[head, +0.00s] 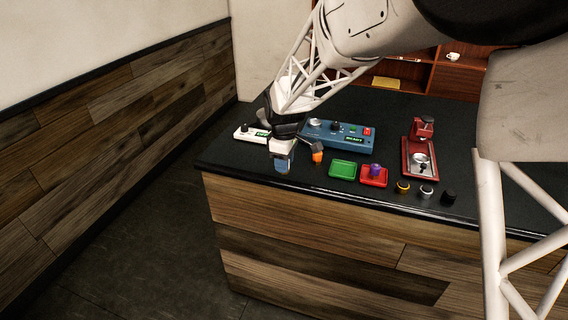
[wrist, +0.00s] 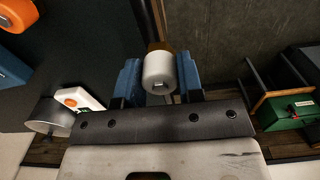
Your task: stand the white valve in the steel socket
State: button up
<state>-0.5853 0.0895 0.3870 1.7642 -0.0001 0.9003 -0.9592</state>
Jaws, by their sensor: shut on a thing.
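My gripper (head: 283,158) is shut on the white valve, near the counter's front left edge. In the wrist view, the white valve (wrist: 158,72) sits between the two blue fingers, with a brownish part at its far end. In the head view the fingers hide most of the valve. A round steel part (head: 420,160), which looks like the steel socket, is on the red machine (head: 407,172), well to the right of my gripper and apart from it.
A blue console (head: 340,134) stands behind, with a white box (head: 245,133) to its left. An orange-tipped piece (head: 317,156) is just right of my gripper. Green (head: 343,168) and red (head: 367,181) trays and several ringed dark knobs (head: 426,191) line the front edge.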

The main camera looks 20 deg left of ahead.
jog(key=w+d+r, duration=0.1)
jog(key=w+r, duration=0.2)
jog(key=w, duration=1.3)
jog(key=w+r, duration=0.3)
jog(key=w, duration=1.3)
jog(key=shift+d, duration=0.4)
jog(key=shift+f, duration=0.25)
jog(key=shift+f, duration=1.95)
jog(key=shift+f, duration=1.2)
dwell(1.0)
